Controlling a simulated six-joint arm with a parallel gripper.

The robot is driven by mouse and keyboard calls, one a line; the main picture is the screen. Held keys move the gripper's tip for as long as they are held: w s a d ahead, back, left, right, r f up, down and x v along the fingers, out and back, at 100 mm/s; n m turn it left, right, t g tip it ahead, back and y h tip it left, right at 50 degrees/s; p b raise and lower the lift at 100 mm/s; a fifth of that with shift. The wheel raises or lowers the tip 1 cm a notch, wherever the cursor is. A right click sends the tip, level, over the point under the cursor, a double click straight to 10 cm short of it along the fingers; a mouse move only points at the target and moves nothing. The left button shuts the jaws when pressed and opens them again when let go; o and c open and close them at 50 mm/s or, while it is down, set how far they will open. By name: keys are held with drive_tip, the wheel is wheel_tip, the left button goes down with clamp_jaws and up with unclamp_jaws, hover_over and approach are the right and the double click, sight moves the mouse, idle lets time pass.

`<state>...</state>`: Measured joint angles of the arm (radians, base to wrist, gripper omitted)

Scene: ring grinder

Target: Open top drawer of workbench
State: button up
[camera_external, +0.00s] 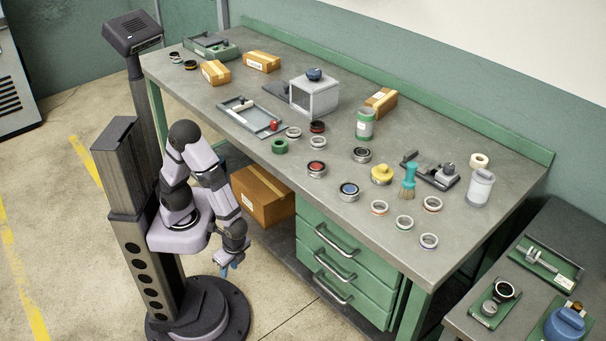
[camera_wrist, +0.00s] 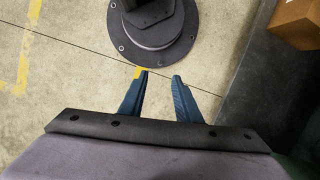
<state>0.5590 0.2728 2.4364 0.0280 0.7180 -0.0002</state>
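The workbench (camera_external: 220,93) has a grey top and a green frame. Its green drawer stack is under the front right part, with silver bar handles. The top drawer (camera_external: 350,266) is shut, and its handle (camera_external: 335,240) runs along its front. My gripper (camera_external: 224,270) hangs pointing down in front of the bench, left of the drawers and apart from them. In the wrist view its two blue fingers (camera_wrist: 160,76) are spread with only floor between them, so it is open and empty.
A cardboard box (camera_external: 262,195) sits on the lower shelf left of the drawers; a box (camera_wrist: 300,22) also shows in the wrist view. Rings, jars and tools stand on the bench top. A second table (camera_external: 480,330) is at the right. Floor before the drawers is clear.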

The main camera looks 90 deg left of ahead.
drive_tip(key=w+d+r+m+t+y+p, duration=0.1)
drive_tip(key=w+d+r+m+y+p, duration=0.15)
drive_tip(key=d+m+p, duration=0.2)
drive_tip(key=n+t+y+p, duration=0.2)
drive_tip(key=t+y, duration=0.5)
drive_tip(key=t, duration=0.6)
approach(331, 245)
drive_tip(key=x, duration=0.3)
drive_tip(key=shift+w+a, duration=0.1)
drive_tip(key=shift+a, duration=0.05)
drive_tip(key=shift+a, duration=0.1)
drive_tip(key=shift+x, duration=3.6)
drive_tip(key=shift+f, duration=0.15)
